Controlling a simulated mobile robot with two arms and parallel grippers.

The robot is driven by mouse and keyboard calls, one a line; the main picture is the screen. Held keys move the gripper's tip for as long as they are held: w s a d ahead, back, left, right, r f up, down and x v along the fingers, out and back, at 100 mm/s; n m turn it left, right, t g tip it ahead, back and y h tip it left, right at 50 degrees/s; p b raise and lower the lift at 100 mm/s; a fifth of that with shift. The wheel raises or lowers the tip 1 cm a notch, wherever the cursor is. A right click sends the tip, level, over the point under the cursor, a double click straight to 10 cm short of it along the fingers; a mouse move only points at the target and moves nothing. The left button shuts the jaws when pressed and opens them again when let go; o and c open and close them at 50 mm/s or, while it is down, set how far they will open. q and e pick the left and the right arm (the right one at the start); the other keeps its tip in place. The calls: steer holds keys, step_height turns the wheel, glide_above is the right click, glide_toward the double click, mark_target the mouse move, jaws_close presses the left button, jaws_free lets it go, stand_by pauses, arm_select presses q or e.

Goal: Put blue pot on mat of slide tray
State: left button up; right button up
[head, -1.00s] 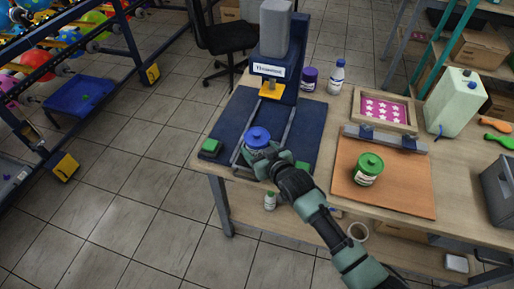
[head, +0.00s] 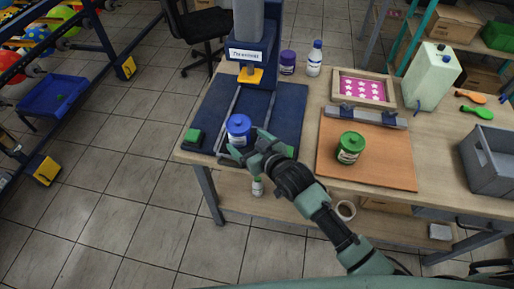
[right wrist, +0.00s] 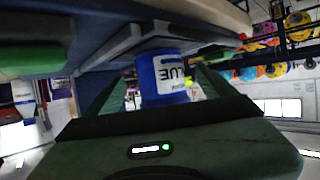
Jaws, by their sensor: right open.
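The blue pot (head: 239,126) with a blue lid stands upright at the front end of the grey slide tray rails (head: 229,112) on the dark blue press base (head: 275,116). My right gripper (head: 246,150) is open just in front of the pot, at its lower right. In the right wrist view, the picture is upside down; the pot (right wrist: 165,78) shows its "BLUE" label between the spread fingers and its bottom meets a grey plate (right wrist: 125,42). The mat cannot be made out under the pot. My left gripper is not in view.
The press head (head: 248,55) stands behind the pot. Green buttons (head: 192,136) flank the base. A green pot (head: 350,146) stands on an orange board (head: 395,173) to the right. A purple pot (head: 287,62) and a white bottle (head: 314,58) stand behind.

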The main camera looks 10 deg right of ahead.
steer(key=v, duration=0.6)
steer(key=shift+s, duration=0.2)
steer(key=shift+d+r, duration=0.1)
stand_by(0.8)
